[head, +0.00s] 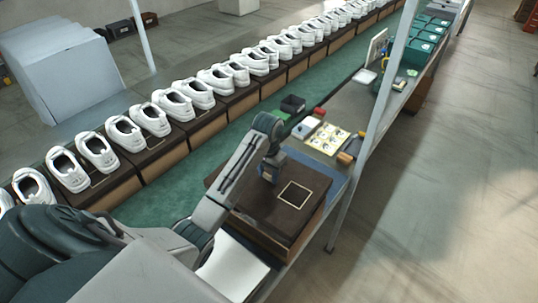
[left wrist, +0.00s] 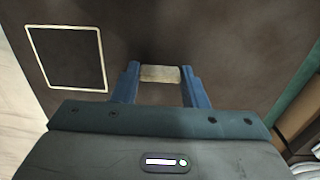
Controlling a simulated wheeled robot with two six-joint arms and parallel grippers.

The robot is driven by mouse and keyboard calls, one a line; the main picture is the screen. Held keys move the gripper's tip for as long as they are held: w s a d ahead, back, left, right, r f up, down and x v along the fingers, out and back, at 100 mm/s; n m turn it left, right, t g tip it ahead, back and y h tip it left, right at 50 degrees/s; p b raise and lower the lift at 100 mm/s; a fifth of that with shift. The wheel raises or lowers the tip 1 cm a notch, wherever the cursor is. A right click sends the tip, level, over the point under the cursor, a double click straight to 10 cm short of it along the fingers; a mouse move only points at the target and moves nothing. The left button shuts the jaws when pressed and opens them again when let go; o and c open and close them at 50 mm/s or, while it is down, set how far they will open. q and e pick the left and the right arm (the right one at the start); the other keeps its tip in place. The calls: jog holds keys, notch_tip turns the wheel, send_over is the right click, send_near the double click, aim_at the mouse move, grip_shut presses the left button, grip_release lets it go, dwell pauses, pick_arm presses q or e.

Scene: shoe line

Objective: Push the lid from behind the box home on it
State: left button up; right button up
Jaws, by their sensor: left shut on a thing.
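A dark brown lid (head: 287,207) with a pale square outline lies over a brown shoe box (head: 262,236) on the bench. It looks roughly level; whether it is fully seated, I cannot tell. The lid fills most of the left wrist view (left wrist: 210,40). My left gripper (head: 268,174) points down at the lid's far-left part in the head view. In the left wrist view, its blue fingers (left wrist: 160,76) are shut on a small tan piece that seems to be part of the lid. The far edge is partly hidden by my arm. My right gripper is out of view.
A row of white shoes on brown boxes (head: 122,181) stands along the green conveyor on the left. A grey post (head: 375,110) rises at the bench's right edge. White paper (head: 232,268) lies in front.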

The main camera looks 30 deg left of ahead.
aim_at(268, 181)
pick_arm(q)
jog(key=shift+s+d+f, duration=0.25)
jog(key=shift+s, duration=0.2)
jog(key=shift+s+f, duration=0.1)
jog(key=shift+f, duration=1.05)
jog(key=shift+w+a+f, duration=0.15)
jog(key=shift+w+f, duration=0.15)
jog(key=shift+f, duration=0.35)
jog(key=shift+s, duration=0.1)
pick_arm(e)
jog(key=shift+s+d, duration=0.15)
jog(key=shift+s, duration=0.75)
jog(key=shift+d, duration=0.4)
pick_arm(q)
jog(key=shift+f, duration=0.25)
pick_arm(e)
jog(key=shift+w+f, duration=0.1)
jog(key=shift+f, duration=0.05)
